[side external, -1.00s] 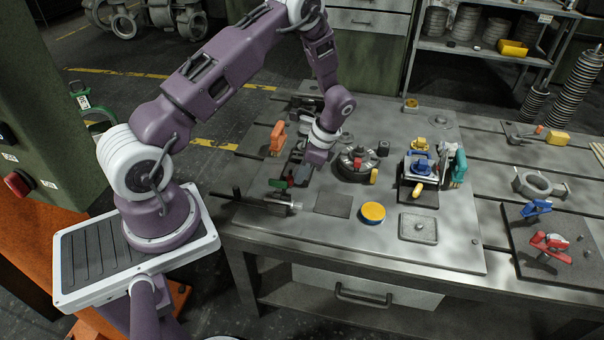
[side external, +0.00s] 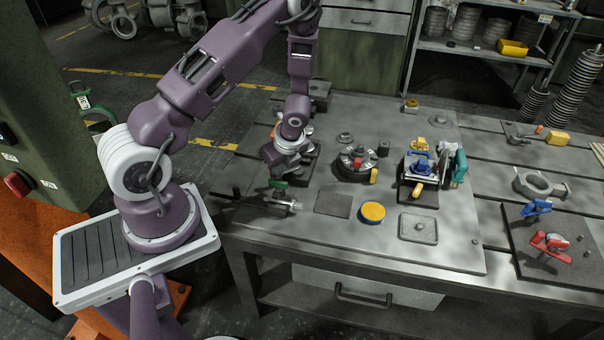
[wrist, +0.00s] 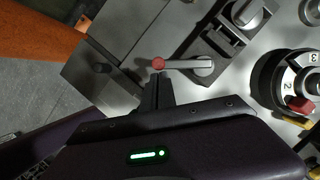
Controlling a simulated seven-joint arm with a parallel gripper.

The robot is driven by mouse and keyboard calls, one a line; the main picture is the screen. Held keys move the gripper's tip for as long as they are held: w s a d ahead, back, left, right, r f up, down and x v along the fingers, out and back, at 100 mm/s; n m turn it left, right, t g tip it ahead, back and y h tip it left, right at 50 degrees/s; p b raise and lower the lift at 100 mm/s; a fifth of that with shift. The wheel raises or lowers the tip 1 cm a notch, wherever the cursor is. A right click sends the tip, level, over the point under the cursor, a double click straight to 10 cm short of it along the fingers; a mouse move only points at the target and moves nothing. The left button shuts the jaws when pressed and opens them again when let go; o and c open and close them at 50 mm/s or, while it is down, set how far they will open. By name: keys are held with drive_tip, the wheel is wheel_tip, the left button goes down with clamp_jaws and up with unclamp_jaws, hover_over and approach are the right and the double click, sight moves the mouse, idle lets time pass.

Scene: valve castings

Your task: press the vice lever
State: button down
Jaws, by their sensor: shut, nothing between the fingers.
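The vice (wrist: 105,70) is a grey block-like body at the upper left of the wrist view. Its lever (wrist: 188,64) is a short pale metal arm with a red knob (wrist: 158,63) at its left end and a round pivot at its right. My gripper (wrist: 157,88) is shut and empty, its fingertips just below the red knob in the picture; I cannot tell whether they touch it. In the side view my gripper (side external: 283,168) is low over the left part of the bench, near the vice (side external: 282,203), and the red knob is hidden there.
A dark round numbered fixture (side external: 355,163) stands right of my gripper. A yellow disc (side external: 373,212), a flat plate (side external: 418,228) and a blue-topped fixture (side external: 422,168) are further right.

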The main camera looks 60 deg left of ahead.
drive_tip(key=shift+s+a, duration=0.1)
drive_tip(key=shift+a, duration=0.25)
drive_tip(key=m, duration=0.1)
drive_tip(key=a+m+t, duration=0.1)
drive_tip(key=m, duration=0.1)
drive_tip(key=shift+s, duration=0.2)
drive_tip(key=shift+a+m+t, duration=0.4)
drive_tip(key=shift+a+m, duration=0.15)
drive_tip(key=shift+m, duration=0.25)
drive_tip(key=shift+w+a, duration=0.2)
drive_tip(key=shift+a, duration=0.55)
drive_tip(key=shift+w+a, duration=0.15)
drive_tip(key=shift+a, duration=0.8)
drive_tip(key=shift+s, duration=0.1)
drive_tip(key=d, duration=0.1)
drive_tip(key=s+d, duration=0.2)
drive_tip(key=d, duration=0.1)
drive_tip(key=shift+s, duration=0.25)
drive_tip(key=s+v, duration=0.1)
drive_tip(key=v, duration=0.8)
drive_tip(key=shift+a+r, duration=0.2)
drive_tip(key=shift+r, duration=0.25)
